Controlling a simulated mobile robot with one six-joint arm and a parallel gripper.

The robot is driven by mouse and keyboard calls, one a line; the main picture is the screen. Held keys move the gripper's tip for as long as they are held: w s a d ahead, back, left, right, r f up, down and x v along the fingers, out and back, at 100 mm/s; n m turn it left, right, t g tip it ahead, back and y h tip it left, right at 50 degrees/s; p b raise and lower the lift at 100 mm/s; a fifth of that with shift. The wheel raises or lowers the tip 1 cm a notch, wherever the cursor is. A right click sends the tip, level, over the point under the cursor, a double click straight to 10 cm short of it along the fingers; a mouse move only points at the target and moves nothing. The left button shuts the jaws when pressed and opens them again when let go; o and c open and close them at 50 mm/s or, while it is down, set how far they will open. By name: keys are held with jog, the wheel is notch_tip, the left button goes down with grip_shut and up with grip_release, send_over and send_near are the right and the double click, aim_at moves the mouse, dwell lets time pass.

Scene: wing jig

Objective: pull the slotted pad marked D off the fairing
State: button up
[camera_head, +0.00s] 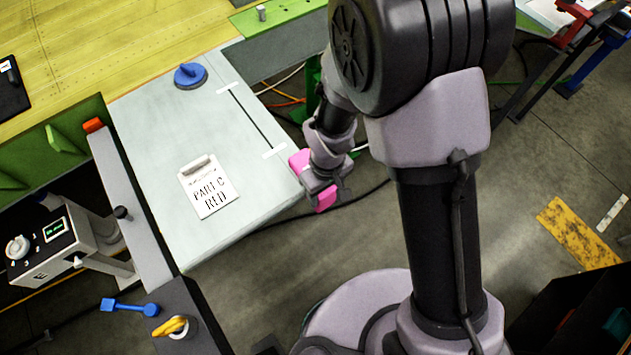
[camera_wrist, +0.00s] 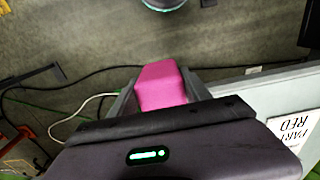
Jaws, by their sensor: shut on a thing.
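A pink block (camera_wrist: 161,84), which looks like the pad, is between the two fingers of my gripper (camera_wrist: 160,98) in the wrist view. My gripper (camera_head: 322,186) is shut on it. In the head view pink parts of it (camera_head: 325,199) show on both sides of the gripper, at the right edge of the pale grey panel (camera_head: 160,130), which may be the fairing. No letter D or slot is visible on the pink block. I cannot tell whether it still touches the panel edge, as the gripper hides that part.
A clipboard reading "PART C RED" (camera_head: 210,187) and a blue round suction cup (camera_head: 190,76) are on the panel. A control box (camera_head: 42,243) stands at left. Dark cables (camera_head: 350,197) lie on the floor.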

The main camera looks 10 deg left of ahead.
jog(key=s+d+b, duration=0.2)
jog(key=s+d, duration=0.3)
jog(key=d, duration=0.1)
dwell(1.0)
jog(key=shift+s+d, duration=0.1)
jog(key=shift+s, duration=0.05)
